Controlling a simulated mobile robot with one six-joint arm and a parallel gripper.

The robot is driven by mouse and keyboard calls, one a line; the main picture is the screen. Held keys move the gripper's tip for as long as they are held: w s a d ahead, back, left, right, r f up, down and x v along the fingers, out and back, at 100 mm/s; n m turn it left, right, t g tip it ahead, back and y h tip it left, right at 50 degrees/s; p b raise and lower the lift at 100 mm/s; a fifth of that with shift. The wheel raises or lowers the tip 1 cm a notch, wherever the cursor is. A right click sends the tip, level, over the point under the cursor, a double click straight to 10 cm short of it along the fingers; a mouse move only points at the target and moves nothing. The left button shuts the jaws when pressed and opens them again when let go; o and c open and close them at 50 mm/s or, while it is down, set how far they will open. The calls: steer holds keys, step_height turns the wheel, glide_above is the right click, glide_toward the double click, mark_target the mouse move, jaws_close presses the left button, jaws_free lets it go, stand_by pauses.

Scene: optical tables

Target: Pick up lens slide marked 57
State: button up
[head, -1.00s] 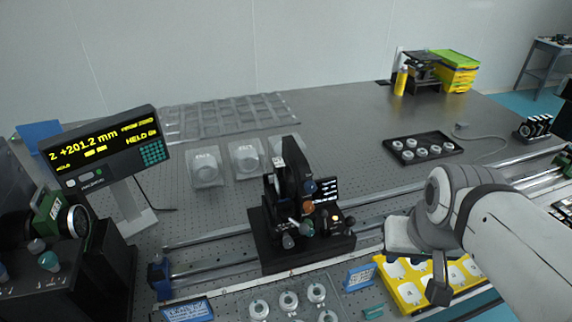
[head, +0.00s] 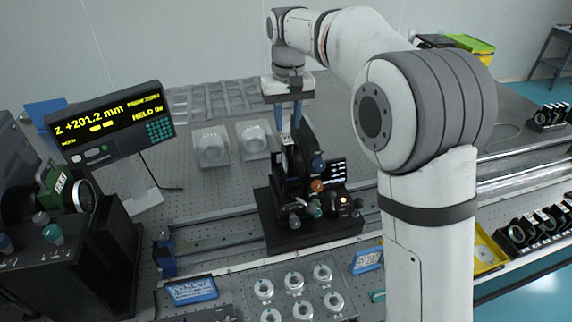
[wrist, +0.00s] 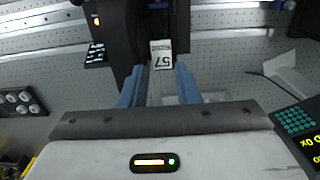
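The lens slide marked 57 shows its white label (wrist: 162,57) in the wrist view, between my two blue fingers. The slide stands in a black holder (head: 318,225) on the rail; in the head view its upper part is partly hidden by my fingers. My gripper (head: 287,122) points down from above the holder. In the wrist view my gripper (wrist: 160,72) is open, with one finger on each side of the label and a gap visible beside it. Contact with the slide does not show.
A readout screen (head: 110,122) stands left of the holder. Clear lens cases (head: 211,147) lie behind it. A tray of round lenses (head: 280,272) and a blue sign (head: 192,290) lie in front. My arm hides the table's right middle.

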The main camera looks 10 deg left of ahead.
mark_target(287, 141)
steer(key=shift+a+f, duration=0.3)
steer(key=shift+f, duration=0.35)
steer(key=f, duration=0.4)
steer(key=s+d+f+p, duration=0.1)
steer(key=f, duration=0.1)
steer(key=shift+a+f, duration=0.1)
steer(key=shift+f, duration=0.3)
steer(key=shift+c, duration=0.2)
jaws_close()
steer(key=shift+r, duration=0.1)
